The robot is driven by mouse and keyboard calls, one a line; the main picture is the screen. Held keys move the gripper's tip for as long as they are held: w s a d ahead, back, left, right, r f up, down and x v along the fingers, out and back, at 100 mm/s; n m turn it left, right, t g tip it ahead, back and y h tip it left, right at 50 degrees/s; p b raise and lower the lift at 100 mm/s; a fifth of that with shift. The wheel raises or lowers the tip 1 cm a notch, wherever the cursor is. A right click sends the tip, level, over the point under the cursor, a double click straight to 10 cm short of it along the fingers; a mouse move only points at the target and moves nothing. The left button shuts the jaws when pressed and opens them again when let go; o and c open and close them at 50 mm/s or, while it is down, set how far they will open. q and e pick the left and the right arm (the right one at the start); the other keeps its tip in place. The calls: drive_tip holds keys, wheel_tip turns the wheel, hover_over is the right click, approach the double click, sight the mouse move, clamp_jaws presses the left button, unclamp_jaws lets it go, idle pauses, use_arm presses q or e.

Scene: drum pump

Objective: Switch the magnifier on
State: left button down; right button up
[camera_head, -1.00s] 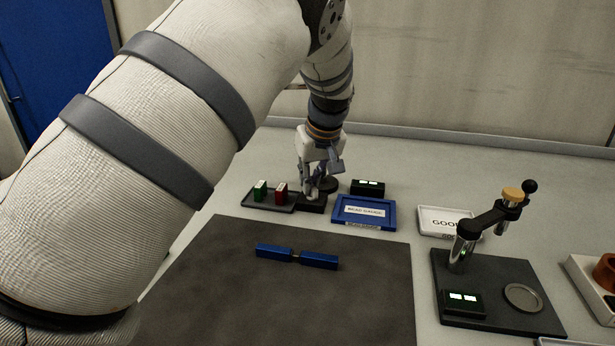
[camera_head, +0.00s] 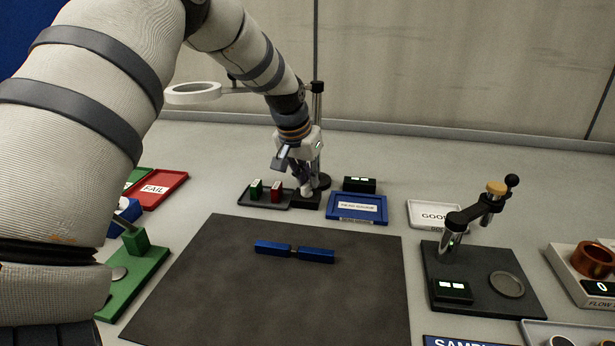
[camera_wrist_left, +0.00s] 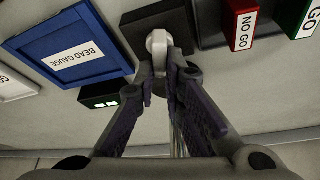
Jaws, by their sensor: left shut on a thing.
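A small black switch box (camera_head: 310,201) sits at the foot of the post. My left gripper (camera_head: 305,187) points down at this box. In the left wrist view, the fingertips (camera_wrist_left: 160,58) are closed on a white rounded switch knob (camera_wrist_left: 157,40) at the edge of the black box (camera_wrist_left: 160,17). The fingers partly hide the knob. My right gripper is not in view.
Left of the box is a tray with a green block (camera_head: 256,189) and a red block (camera_head: 277,191). Right of it is the blue bead gauge tray (camera_head: 383,209), with a small lit display (camera_head: 359,185) behind. A dark mat (camera_head: 250,300) in front carries a blue bar (camera_head: 294,251).

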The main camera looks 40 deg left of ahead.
use_arm(q)
drive_tip(key=m+h, duration=0.1)
drive_tip(key=m, duration=0.1)
drive_tip(key=m+h, duration=0.1)
drive_tip(key=m, duration=0.2)
drive_tip(key=shift+d, duration=0.2)
drive_tip(key=shift+m, duration=0.3)
idle(0.3)
drive_tip(key=c, duration=1.7)
unclamp_jaws()
drive_tip(key=v, duration=1.2)
drive_tip(key=shift+w, duration=0.1)
